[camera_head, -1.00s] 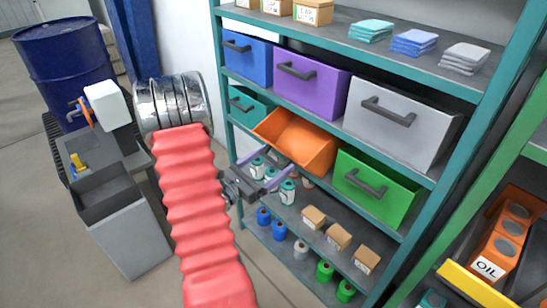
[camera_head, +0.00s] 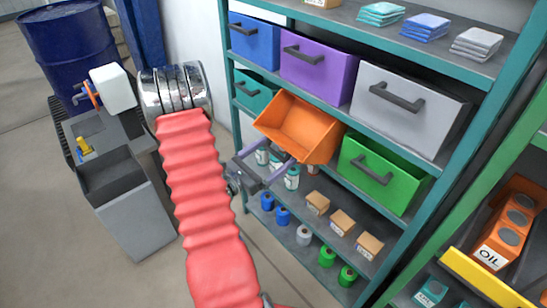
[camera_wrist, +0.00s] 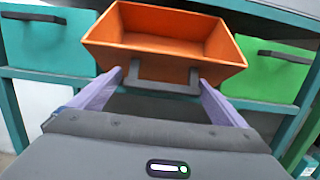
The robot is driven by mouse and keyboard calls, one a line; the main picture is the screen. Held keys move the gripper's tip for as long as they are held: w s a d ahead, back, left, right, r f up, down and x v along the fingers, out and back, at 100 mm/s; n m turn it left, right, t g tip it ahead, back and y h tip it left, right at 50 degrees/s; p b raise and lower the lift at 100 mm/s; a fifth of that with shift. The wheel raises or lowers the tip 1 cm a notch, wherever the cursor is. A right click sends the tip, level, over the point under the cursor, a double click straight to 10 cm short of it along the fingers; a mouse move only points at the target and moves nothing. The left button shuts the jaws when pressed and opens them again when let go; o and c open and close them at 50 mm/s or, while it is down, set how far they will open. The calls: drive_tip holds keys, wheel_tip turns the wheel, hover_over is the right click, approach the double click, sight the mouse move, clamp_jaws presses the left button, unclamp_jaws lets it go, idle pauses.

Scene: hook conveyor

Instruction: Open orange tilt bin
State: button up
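The orange tilt bin (camera_head: 318,116) is tipped outward from the middle row of the teal shelf, and its empty inside shows from above. In the wrist view the orange bin (camera_wrist: 165,47) fills the top middle, with its dark handle (camera_wrist: 165,87) on the lower front. My gripper (camera_head: 266,156) is in front of and below the bin's front. In the wrist view the fingers of my gripper (camera_wrist: 160,85) are spread wide, one on each side of the handle. Whether a finger touches the handle or the bin is unclear.
A teal bin (camera_head: 254,95) and a green bin (camera_head: 383,172) flank the orange one. Blue (camera_head: 253,40), purple (camera_head: 318,66) and grey (camera_head: 408,105) bins sit above. Bottles, spools and small boxes (camera_head: 342,222) stand on lower shelves. A grey cart (camera_head: 136,218) stands at left.

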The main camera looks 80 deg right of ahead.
drive_tip(key=shift+o, duration=0.4)
drive_tip(key=shift+a, duration=0.1)
drive_tip(key=v, duration=1.3)
drive_tip(key=shift+w+a, duration=0.2)
drive_tip(key=shift+a, duration=0.05)
drive_tip(key=shift+f, duration=0.1)
